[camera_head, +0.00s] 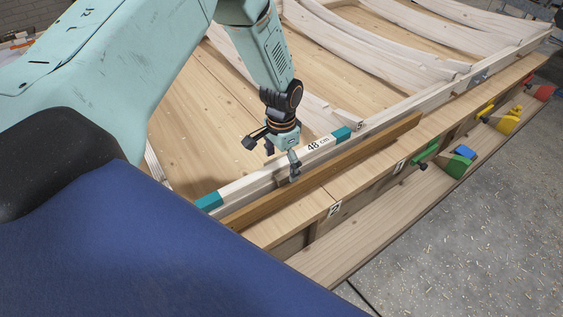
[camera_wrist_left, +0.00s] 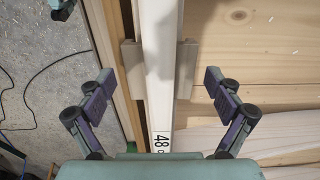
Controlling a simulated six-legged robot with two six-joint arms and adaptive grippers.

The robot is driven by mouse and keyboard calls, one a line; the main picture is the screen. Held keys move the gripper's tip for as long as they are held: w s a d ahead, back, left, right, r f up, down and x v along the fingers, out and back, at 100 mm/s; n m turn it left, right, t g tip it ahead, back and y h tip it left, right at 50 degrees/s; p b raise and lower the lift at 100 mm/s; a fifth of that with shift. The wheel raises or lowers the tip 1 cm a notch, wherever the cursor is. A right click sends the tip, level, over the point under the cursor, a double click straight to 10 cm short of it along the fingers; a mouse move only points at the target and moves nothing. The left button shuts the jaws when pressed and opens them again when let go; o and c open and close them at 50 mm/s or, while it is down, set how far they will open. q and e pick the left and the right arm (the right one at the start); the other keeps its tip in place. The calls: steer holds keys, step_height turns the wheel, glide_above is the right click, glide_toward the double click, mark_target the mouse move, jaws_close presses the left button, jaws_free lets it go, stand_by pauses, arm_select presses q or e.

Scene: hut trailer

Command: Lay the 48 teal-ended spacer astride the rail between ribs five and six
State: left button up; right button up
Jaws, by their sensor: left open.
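The spacer is a long pale bar marked "48 cm" (camera_head: 317,145) with a teal block at each end. It lies lengthwise along the line of the pale rail (camera_head: 430,94), at its near-left stretch. Whether it is fully seated there I cannot tell. My left gripper (camera_head: 281,158) is open, pointing down at the spacer's middle. In the left wrist view the spacer (camera_wrist_left: 160,50) runs between the spread fingers, with a gap on each side. A pale cheek block shows on either side of it. A rib end (camera_head: 360,124) with a small mark sits just past the spacer's far teal end.
A brown wooden strip (camera_head: 370,145) runs close along the spacer's near side. Curved pale ribs (camera_head: 390,50) fill the back. A dark blue surface (camera_head: 150,260) covers the lower left.

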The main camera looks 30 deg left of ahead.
mark_target(281, 162)
stand_by(0.3)
arm_select(q)
step_height(281, 162, up, 12)
stand_by(0.5)
step_height(281, 162, down, 12)
steer(key=shift+f, duration=0.1)
steer(key=shift+r, duration=0.25)
stand_by(0.5)
steer(key=shift+r, duration=0.1)
